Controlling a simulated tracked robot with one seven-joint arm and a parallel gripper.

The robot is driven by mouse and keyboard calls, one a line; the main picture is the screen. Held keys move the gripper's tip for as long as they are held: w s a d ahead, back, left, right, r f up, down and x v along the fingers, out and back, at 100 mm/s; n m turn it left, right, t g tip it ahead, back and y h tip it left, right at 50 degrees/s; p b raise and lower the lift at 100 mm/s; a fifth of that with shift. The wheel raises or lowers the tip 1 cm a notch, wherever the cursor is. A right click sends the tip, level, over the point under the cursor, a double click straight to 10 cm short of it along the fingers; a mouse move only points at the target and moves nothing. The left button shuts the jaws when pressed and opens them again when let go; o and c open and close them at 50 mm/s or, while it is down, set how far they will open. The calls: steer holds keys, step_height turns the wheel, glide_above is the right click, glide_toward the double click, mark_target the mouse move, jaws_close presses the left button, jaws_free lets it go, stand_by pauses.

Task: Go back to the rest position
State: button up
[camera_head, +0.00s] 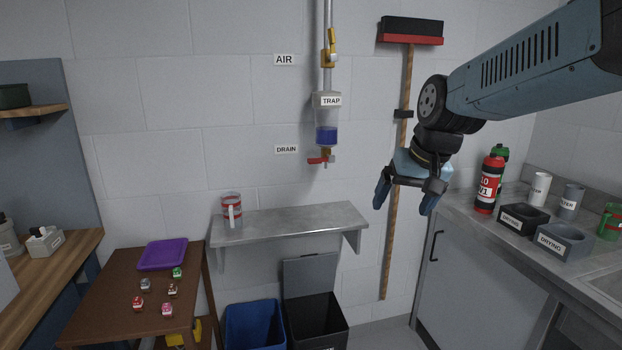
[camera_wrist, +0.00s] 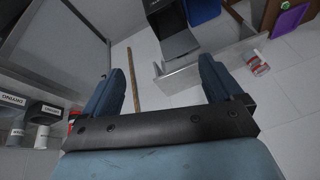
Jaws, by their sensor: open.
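My gripper (camera_head: 405,197) hangs in the air right of the metal shelf, in front of the broom handle in the head view. Its two blue fingers are spread apart with nothing between them. In the wrist view my gripper (camera_wrist: 168,85) also shows open, with bare wall and part of the shelf beyond its fingers. My blue arm reaches in from the upper right of the head view.
A grey counter (camera_head: 470,235) with bottles and labelled holders stands right. Bins (camera_head: 255,325) stand below. A trap (camera_head: 327,115) hangs above. A brown table (camera_head: 110,290) holds small items.

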steer(key=s+d+h, duration=0.1)
steer(key=s+d, duration=0.1)
steer(key=s, duration=0.5)
steer(key=s+d+t, duration=0.1)
steer(key=s+d, duration=0.2)
steer(key=s, duration=0.4)
steer(key=shift+d+f+h, duration=0.2)
steer(key=shift+d+h, duration=0.05)
steer(key=shift+h, duration=0.15)
steer(key=shift+c, duration=0.2)
